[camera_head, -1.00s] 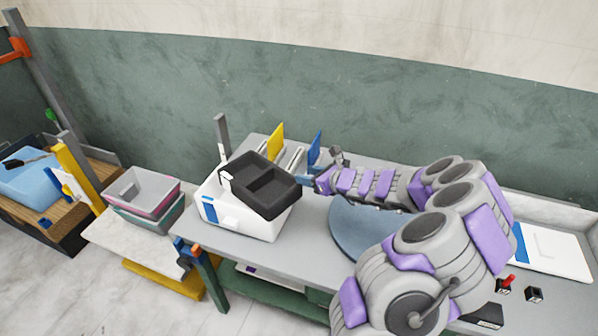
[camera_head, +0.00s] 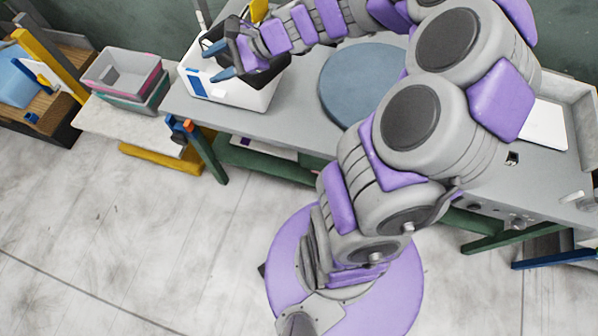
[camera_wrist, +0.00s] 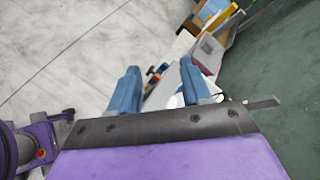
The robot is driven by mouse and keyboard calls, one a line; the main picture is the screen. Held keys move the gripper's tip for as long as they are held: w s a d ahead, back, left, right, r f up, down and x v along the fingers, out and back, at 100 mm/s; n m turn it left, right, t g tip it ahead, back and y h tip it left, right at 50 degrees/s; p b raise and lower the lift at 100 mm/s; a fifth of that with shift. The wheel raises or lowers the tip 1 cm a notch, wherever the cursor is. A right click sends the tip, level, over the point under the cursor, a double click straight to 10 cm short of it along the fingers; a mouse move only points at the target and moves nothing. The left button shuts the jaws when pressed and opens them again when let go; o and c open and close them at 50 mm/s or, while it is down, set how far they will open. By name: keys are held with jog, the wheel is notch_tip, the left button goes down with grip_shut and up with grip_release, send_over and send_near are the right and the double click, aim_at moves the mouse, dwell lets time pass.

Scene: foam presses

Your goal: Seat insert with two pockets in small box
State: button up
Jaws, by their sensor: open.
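The small white box (camera_head: 252,97) with a blue label stands on the grey table near its left end. The black insert (camera_head: 268,73) is at the box's top opening, mostly hidden behind my gripper and wrist. Its two pockets and how deep it sits cannot be made out. My gripper (camera_head: 211,60) is open over the box, its blue fingers spread and pointing left. In the wrist view my gripper (camera_wrist: 162,87) shows two separate fingers with nothing held between them. Part of something white lies beyond the fingertips there.
A round blue-grey disc (camera_head: 352,83) lies on the table (camera_head: 300,122) right of the box. Stacked grey-pink and green bins (camera_head: 125,75) stand on a low pale stand at left. A yellow upright piece (camera_head: 259,11) stands behind the box.

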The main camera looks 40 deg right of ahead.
jog(key=s+a+n+g+h, duration=0.2)
jog(key=s+a+n+g, duration=0.1)
jog(key=s+a+n, duration=0.4)
jog(key=s+a+n+g+h, duration=0.1)
jog(key=s+a+n+g, duration=0.25)
jog(key=s, duration=0.65)
jog(key=s+d+n+g+h, duration=0.1)
jog(key=s+d+n+h, duration=0.2)
jog(key=s, duration=0.4)
jog(key=s+d+f+n+g+h, duration=0.1)
jog(key=s+d+n+h, duration=0.2)
jog(key=s+d, duration=0.3)
jog(key=shift+s+f+n+h, duration=0.25)
jog(key=shift+s+n+h, duration=0.25)
jog(key=shift+s, duration=0.45)
jog(key=shift+w+d, duration=0.1)
jog(key=shift+w, duration=0.05)
